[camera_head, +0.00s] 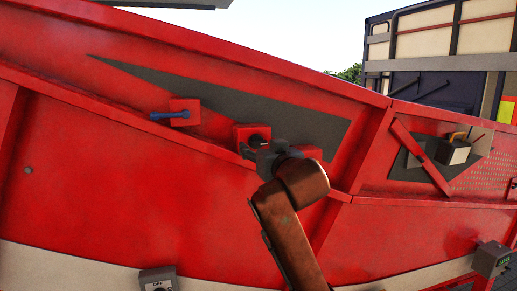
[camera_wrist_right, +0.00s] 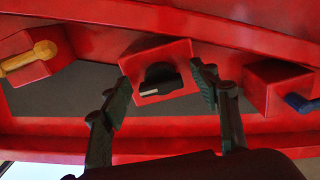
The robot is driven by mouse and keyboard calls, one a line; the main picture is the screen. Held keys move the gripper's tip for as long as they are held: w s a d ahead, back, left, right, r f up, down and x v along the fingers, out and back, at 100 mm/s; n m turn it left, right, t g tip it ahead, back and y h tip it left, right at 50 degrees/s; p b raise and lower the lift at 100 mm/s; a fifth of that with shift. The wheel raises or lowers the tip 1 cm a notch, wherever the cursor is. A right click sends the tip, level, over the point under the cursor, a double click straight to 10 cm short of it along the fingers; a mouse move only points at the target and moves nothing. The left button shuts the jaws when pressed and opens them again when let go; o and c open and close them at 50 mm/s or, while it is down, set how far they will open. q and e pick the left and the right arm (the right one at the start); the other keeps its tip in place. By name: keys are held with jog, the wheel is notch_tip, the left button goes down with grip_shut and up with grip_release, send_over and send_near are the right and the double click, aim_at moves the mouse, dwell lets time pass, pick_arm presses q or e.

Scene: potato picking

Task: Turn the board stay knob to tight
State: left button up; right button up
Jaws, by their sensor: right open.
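A black knob (camera_wrist_right: 160,77) with a pale mark on its left end sits on a red block (camera_wrist_right: 178,53) in the right wrist view. It is the only round knob seen close up; no label is readable. My right gripper (camera_wrist_right: 161,88) is open, one finger on each side of the knob, with gaps visible; I cannot tell its depth from the knob. In the head view the knob (camera_head: 256,138) shows just beyond my right gripper (camera_head: 263,152) and is partly hidden by it. My left gripper is not in view.
A blue lever (camera_head: 170,115) on a red block stands left of the knob in the head view. A yellow lever (camera_wrist_right: 30,58) on another block is on the opposite side. A grey box (camera_head: 453,152) and red bar (camera_head: 420,155) are farther right.

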jog(key=v, duration=1.2)
